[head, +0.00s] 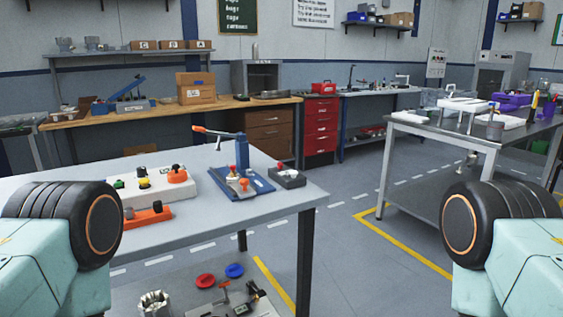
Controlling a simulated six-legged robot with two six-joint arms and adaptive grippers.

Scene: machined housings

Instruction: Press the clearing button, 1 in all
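No label tells which control is the clearing button. A white control box (150,193) on the grey table bears several small knobs or buttons in green (119,184), yellow (144,183) and black, and an orange one with a dark top (177,176). To its right stands a blue fixture (258,185) with an orange-tipped lever and small red and orange parts. Beside it is a small dark grey box (289,179) with a small red part at its top left. Neither gripper shows; only my own mint and black arm parts show at both lower edges.
The grey table (262,213) also holds an orange block (147,218) in front of the control box. Red and blue discs and metal parts lie low in front. A metal bench (450,127) stands at right. Floor between the tables is clear.

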